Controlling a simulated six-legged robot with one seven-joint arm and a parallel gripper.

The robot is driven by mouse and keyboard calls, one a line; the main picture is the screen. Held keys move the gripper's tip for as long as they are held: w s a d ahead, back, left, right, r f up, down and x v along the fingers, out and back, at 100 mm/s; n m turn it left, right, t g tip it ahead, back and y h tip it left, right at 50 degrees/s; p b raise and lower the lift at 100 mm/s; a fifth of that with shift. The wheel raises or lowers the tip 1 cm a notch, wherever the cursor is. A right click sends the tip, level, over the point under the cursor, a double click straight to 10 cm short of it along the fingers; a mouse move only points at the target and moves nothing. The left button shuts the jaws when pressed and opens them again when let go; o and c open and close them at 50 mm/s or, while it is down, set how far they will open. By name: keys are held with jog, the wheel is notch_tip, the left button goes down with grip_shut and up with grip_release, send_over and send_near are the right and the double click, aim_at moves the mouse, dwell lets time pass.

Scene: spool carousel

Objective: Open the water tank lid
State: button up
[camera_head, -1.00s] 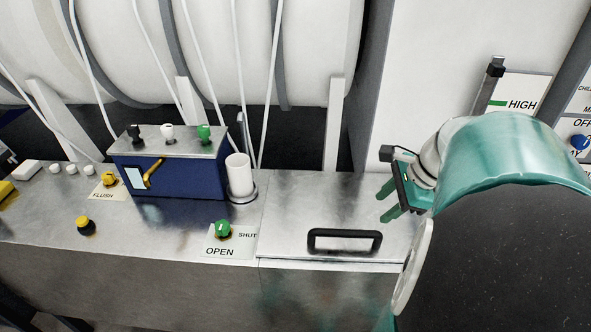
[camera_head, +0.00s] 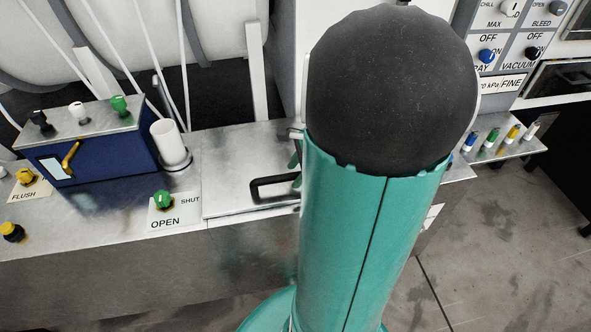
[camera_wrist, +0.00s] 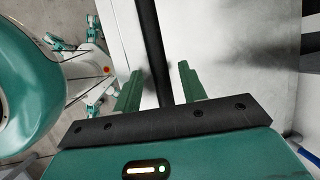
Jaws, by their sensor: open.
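The water tank lid (camera_head: 235,155) is a flat steel panel in the counter, lying shut, with a black bar handle (camera_head: 262,188) near its front edge. My arm hides the right end of the handle in the head view. The lid shows in the wrist view as pale metal (camera_wrist: 225,70), with the dark handle bar (camera_wrist: 150,35) running up the picture. My gripper (camera_wrist: 160,72) is open, its two green fingers on either side of the bar. I cannot tell whether they touch it. In the head view only a sliver of a green finger shows beside my arm.
Left of the lid are a green OPEN/SHUT knob (camera_head: 162,199), a white cylinder (camera_head: 170,142) and a blue box (camera_head: 85,150) with switches. Colored plugs (camera_head: 492,137) stand on a shelf at right. Open floor (camera_head: 480,240) lies at front right.

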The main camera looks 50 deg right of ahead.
jog(key=shift+f, duration=0.1)
grip_shut()
jog(key=shift+w, duration=0.1)
